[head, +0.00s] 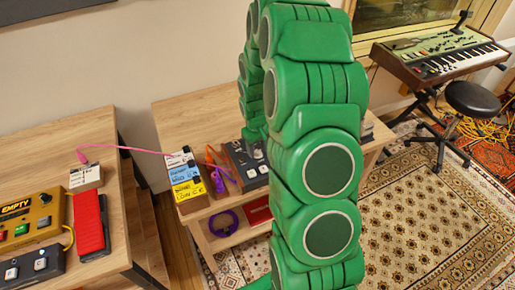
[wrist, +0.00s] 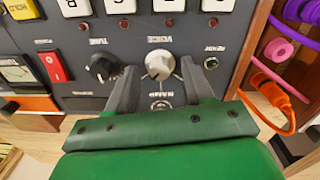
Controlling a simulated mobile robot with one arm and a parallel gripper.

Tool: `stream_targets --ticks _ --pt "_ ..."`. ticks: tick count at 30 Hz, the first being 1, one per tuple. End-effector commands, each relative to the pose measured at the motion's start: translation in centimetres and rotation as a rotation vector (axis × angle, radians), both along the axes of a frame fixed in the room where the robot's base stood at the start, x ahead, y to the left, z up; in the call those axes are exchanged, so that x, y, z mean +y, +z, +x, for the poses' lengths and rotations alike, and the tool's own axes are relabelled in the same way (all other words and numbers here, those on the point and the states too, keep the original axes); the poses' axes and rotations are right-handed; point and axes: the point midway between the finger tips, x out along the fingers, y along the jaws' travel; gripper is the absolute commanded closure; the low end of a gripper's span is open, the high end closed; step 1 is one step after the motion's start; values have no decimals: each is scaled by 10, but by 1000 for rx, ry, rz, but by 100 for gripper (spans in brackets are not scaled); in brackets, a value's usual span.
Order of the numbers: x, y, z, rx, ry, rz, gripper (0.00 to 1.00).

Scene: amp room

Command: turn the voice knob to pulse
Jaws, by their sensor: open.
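The voice knob (wrist: 158,65) is a pale, round knob on a dark grey panel in the wrist view, with an upside-down label that seems to read VOICE on its upper side. A pointer mark on it is too small to read, and I cannot make out a pulse marking. My gripper (wrist: 158,72) is open, with one dark finger at each side of the knob. I cannot tell whether the fingers touch it. In the head view the grey device (head: 238,150) sits on the middle table, partly hidden by my green arm.
A black knob (wrist: 102,68) stands left of the left finger, and a red rocker switch (wrist: 54,67) is farther left. Light keys (wrist: 123,5) line the top. Orange cable (wrist: 270,92) hangs right. In the head view, yellow (head: 188,188) and blue boxes (head: 184,173) stand beside the device.

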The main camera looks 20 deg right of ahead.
Motion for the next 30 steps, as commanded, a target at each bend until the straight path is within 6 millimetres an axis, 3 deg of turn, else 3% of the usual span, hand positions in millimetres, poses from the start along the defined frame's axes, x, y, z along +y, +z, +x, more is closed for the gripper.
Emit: stream_targets --ticks 18,30 --pt "2 69 0 0 0 0 49" --pt "3 74 -1 0 0 0 49"
